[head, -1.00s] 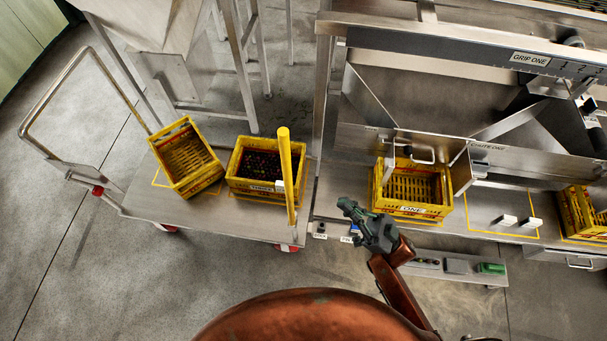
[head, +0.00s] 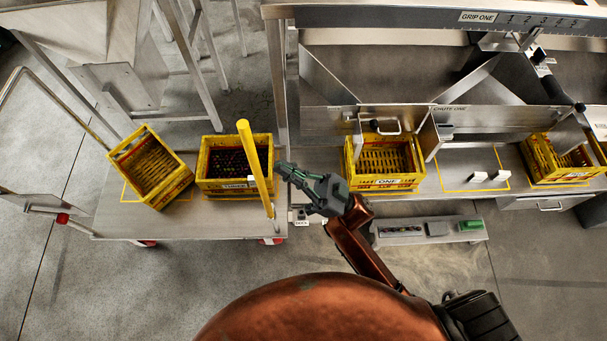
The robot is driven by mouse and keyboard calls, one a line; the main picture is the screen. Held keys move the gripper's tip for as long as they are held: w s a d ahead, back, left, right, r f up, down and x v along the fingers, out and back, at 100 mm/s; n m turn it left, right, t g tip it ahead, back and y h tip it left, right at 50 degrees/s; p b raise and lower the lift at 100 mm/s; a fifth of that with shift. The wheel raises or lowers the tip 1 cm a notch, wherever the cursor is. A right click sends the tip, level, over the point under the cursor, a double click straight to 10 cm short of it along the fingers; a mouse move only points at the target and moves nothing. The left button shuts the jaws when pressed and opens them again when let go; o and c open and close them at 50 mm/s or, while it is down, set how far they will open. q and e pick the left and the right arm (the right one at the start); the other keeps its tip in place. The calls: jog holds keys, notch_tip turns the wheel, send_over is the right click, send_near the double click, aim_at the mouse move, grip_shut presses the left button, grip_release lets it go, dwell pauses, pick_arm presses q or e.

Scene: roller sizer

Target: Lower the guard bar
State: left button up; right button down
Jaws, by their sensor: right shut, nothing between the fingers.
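The guard bar (head: 256,165) is a yellow post standing up at the right end of the low metal cart (head: 215,225), with a small pale block partway along it. My right gripper (head: 283,170) is shut and empty. Its fingertips are just right of the bar's lower half; I cannot tell whether they touch it. Left of the bar, a yellow crate labelled THREE (head: 228,190) holds dark items, partly hidden by the bar. My left gripper is not in view.
An empty yellow crate (head: 180,190) sits tilted at the cart's left. On the machine bench are crate ONE (head: 383,183), another yellow crate (head: 560,180) and two white blocks (head: 478,177). A small tool shelf (head: 435,240) projects in front. Bare floor lies before the cart.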

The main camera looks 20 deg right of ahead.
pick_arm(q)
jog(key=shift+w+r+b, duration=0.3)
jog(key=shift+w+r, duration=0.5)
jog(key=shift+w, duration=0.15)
pick_arm(e)
jog(key=shift+w+a+f, duration=0.1)
jog(key=shift+w+a, duration=0.25)
jog(key=shift+a, duration=0.3)
jog(key=shift+w+a, duration=0.3)
jog(key=shift+a, duration=0.3)
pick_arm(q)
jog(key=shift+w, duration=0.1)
pick_arm(e)
jog(key=shift+a, duration=0.1)
